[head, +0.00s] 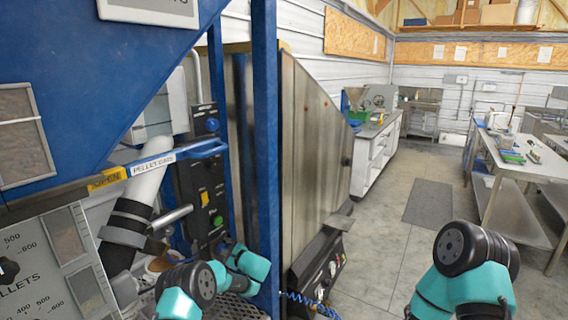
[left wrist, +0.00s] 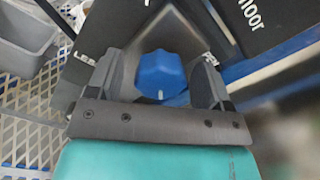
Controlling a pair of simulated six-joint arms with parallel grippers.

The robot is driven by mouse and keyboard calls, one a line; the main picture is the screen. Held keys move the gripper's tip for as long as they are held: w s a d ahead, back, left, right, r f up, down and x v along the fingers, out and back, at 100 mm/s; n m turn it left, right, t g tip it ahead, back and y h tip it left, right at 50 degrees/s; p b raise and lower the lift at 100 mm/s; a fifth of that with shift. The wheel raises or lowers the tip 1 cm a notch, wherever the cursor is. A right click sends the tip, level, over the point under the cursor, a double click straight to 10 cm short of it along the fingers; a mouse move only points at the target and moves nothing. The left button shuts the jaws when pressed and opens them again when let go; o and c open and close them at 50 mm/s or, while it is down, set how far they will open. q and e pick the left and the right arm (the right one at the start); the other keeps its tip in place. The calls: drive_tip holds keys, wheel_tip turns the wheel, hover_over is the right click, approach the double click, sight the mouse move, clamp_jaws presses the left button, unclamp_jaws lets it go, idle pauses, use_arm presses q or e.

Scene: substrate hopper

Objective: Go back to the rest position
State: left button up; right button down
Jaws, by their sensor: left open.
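My left gripper (left wrist: 158,72) is open in the left wrist view, with one dark finger on each side of a blue knob (left wrist: 160,76). I cannot tell whether the fingers touch the knob. In the head view my left arm (head: 190,285) reaches in low at the left, its teal wrist (head: 250,263) near the foot of a black control panel (head: 203,180). The fingers are hard to make out there. My right arm (head: 465,265) shows a black and teal joint at the lower right; its gripper is out of view.
A blue hopper frame post (head: 265,150) and a steel cabinet (head: 312,150) stand close to my left arm. A blue lever bar (head: 180,155) with labels crosses above it. A grey bin (left wrist: 25,32) sits on metal mesh (left wrist: 35,125). The floor aisle (head: 390,235) is clear.

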use_arm(q)
drive_tip(key=shift+d, duration=0.1)
idle(0.3)
drive_tip(key=v, duration=1.5)
drive_tip(key=w+a+n, duration=0.9)
drive_tip(key=a, duration=0.5)
idle(0.7)
drive_tip(key=shift+w+a, duration=0.1)
drive_tip(key=shift+a, duration=0.05)
